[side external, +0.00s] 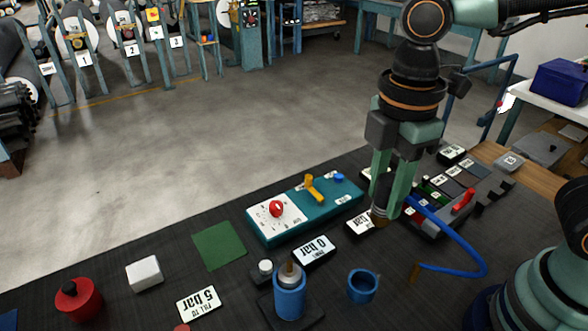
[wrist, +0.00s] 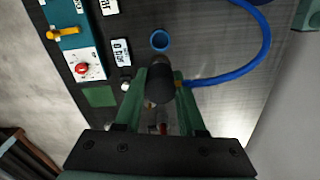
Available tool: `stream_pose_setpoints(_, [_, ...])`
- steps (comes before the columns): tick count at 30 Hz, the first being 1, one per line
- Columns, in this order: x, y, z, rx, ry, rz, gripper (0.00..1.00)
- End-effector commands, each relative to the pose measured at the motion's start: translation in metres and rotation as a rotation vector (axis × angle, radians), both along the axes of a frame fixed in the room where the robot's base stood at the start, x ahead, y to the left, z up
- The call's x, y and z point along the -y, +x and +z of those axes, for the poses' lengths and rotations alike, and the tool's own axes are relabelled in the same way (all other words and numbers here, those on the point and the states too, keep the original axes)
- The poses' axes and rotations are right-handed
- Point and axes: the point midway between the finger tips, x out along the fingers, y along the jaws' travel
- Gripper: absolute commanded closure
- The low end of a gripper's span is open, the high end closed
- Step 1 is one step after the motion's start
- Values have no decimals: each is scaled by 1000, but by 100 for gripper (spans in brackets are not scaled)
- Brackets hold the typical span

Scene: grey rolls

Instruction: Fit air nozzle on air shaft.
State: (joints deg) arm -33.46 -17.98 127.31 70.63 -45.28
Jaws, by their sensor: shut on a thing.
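My gripper (side external: 384,208) points down and is shut on the air nozzle (side external: 379,217), a short brownish piece at the fingertips. In the wrist view the air nozzle (wrist: 160,86) is a dark round body between the green fingers. A blue upright cylinder with a metal tip (side external: 290,294), which looks like the air shaft, stands on a dark base at the front. The nozzle is above the table, right of this cylinder and apart from it. In the wrist view the cylinder cannot be made out, probably behind nozzle and fingers.
A blue hose (side external: 458,243) curves over the table right of my gripper. A blue cup (side external: 362,286) stands near the cylinder. A teal panel with a red knob (side external: 277,209), a white block (side external: 144,273) and a red pot (side external: 78,300) lie left. A green mat (side external: 219,245) is bare.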

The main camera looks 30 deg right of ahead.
Motion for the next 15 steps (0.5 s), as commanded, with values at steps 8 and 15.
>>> stream_pose_setpoints(8, [-30,14,19,-1,-1,4,100])
stream_pose_setpoints(15, [-90,33,25,-2,-2,6,100])
